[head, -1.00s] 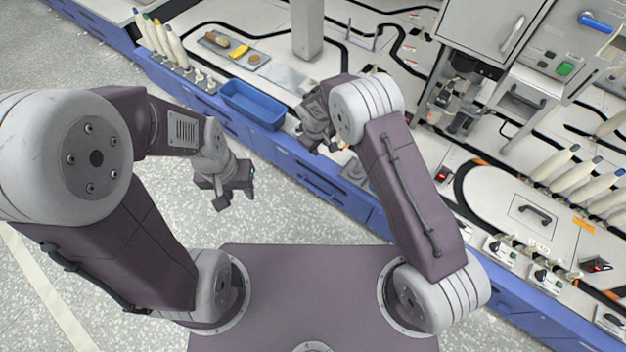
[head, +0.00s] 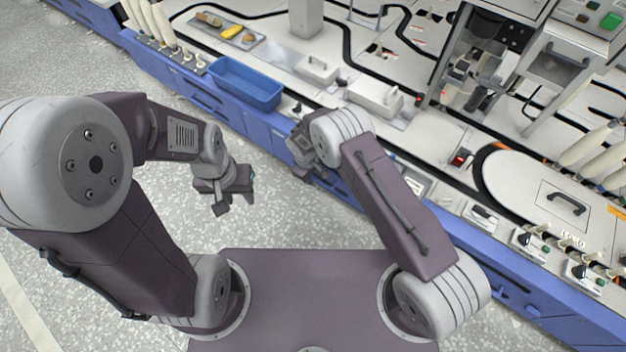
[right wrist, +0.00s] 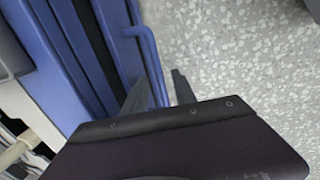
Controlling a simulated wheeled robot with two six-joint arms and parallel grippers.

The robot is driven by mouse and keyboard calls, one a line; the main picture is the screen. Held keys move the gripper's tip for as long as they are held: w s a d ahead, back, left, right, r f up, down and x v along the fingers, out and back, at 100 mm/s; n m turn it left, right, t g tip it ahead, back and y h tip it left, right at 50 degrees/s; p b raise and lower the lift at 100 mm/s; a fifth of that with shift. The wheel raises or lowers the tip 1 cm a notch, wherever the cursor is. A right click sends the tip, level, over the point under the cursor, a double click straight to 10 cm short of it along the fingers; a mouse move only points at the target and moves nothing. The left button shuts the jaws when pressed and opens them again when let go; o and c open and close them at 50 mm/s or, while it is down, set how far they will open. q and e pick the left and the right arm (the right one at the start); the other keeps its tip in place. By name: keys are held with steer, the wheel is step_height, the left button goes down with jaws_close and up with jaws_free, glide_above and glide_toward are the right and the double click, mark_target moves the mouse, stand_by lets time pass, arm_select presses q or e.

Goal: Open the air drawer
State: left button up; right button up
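Blue drawer fronts (head: 345,193) line the front of the bench; I see no readable label marking the air drawer. In the right wrist view, a blue bar handle (right wrist: 147,48) stands out from a blue front (right wrist: 75,70). My right gripper (head: 303,172) is at the bench's blue front in the head view. In the right wrist view its two fingers (right wrist: 160,92) are apart, with the end of the handle showing between them. I cannot tell whether they touch it. My left gripper (head: 236,202) is open and empty above the floor, away from the bench.
A blue bin (head: 245,84) sits at the bench's front edge, left of my right gripper. A tray (head: 212,28) with small items, white bobbins (head: 160,25) and a grey box (head: 375,97) are on the bench top. The speckled floor (head: 290,220) before the bench is clear.

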steer(key=shift+f, duration=0.35)
steer(key=shift+c, duration=0.3)
jaws_close()
stand_by(1.0)
